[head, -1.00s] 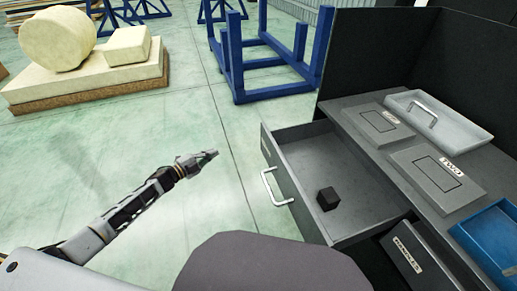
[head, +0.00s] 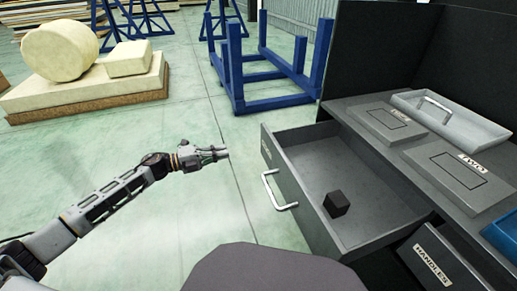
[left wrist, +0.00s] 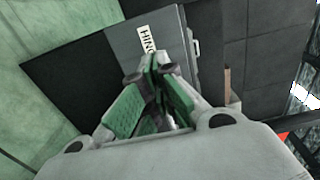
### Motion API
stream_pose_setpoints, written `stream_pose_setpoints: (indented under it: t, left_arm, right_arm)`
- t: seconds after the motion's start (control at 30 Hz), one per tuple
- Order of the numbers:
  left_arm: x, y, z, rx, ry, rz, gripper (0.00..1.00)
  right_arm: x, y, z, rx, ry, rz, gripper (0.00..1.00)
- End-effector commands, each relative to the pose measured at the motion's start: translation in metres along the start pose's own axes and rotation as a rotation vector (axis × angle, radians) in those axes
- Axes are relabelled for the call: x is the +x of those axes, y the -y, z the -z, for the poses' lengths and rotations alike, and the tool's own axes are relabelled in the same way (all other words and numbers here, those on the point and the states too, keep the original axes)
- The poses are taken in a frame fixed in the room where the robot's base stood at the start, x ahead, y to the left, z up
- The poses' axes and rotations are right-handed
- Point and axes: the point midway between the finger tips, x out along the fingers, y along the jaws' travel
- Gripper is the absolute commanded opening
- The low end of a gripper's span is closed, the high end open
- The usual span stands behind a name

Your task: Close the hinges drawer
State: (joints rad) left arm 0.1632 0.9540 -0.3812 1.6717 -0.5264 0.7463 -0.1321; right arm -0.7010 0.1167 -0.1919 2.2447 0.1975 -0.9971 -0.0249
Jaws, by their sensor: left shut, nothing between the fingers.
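The hinges drawer (head: 296,203) is pulled well out of the dark workbench, with its grey front and silver handle (head: 279,191) facing left. A small black block (head: 337,204) lies inside it. In the left wrist view a grey drawer front (left wrist: 168,38) bears a label starting "HIN", partly hidden by my fingers. My left gripper (head: 221,152) is shut and empty, in front of the drawer face and to the left of the handle, apart from it in the head view. Its fingertips (left wrist: 152,66) also show in the left wrist view. My right gripper is not seen.
A drawer labelled HANDLES (head: 432,262) is below right. Flat grey lidded boxes, a light tray (head: 450,120) and a blue bin (head: 502,235) are on the bench top. A blue frame (head: 262,75) stands behind. The green floor left of the drawer is clear.

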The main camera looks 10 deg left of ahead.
Motion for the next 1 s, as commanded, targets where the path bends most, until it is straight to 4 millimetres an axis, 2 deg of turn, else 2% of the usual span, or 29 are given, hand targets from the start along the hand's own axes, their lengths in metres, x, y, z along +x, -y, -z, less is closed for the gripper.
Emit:
stream_pose_setpoints:
  t: [0.57,1.0]
  left_arm:
    - [0.004,0.001,0.001,0.002,-0.004,0.0,0.0]
    - [0.037,0.001,0.001,0.002,-0.005,0.002,0.0]
  right_arm:
    - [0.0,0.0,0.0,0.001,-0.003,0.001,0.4]
    - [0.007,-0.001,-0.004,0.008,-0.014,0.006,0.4]
